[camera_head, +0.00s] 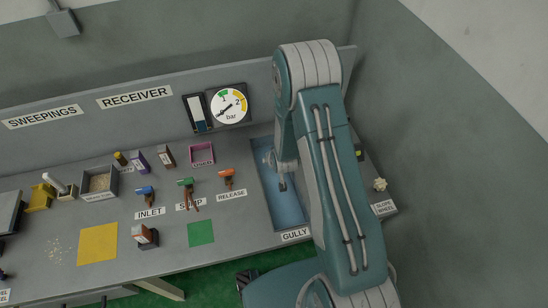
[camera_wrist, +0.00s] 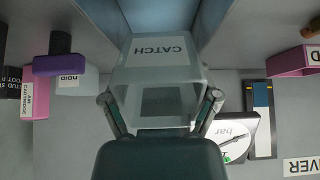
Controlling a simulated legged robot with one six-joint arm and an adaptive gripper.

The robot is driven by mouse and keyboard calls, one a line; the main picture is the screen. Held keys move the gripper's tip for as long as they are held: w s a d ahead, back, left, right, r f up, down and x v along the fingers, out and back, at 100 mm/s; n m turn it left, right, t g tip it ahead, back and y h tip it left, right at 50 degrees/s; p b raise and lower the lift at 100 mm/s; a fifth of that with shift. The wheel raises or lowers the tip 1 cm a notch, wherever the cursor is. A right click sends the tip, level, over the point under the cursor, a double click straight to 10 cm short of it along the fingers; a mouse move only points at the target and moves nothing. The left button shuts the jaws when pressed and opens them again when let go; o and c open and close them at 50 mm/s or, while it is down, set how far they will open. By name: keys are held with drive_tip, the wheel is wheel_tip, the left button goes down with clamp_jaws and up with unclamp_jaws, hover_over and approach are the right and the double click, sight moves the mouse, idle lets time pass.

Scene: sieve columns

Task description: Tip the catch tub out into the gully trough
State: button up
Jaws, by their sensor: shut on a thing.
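The catch tub (camera_wrist: 163,77), a pale translucent box with an upside-down CATCH label, is in the wrist view. My gripper (camera_wrist: 160,97) is shut on it, with one finger at each side. The gully trough (camera_head: 289,211) is a long blue channel on the right of the bench, labelled GULLY; its blue surface also shows behind the tub in the wrist view (camera_wrist: 158,15). In the head view my arm reaches over the trough and covers part of it. I cannot make out the tub's tilt or its contents.
Left of the trough stand the orange RELEASE valve (camera_head: 226,178), the green valve (camera_head: 187,190), the blue INLET valve (camera_head: 146,193) and a pink tray (camera_head: 202,153). A pressure gauge (camera_head: 229,106) is behind. A green mat (camera_head: 201,233) and a yellow mat (camera_head: 98,243) lie in front.

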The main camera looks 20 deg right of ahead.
drive_tip(key=g, duration=0.4)
drive_tip(key=shift+s, duration=0.15)
drive_tip(key=shift+s+g, duration=0.2)
drive_tip(key=shift+g, duration=0.65)
drive_tip(key=shift+s+g, duration=0.15)
drive_tip(key=shift+g, duration=0.7)
drive_tip(key=shift+s+r, duration=0.1)
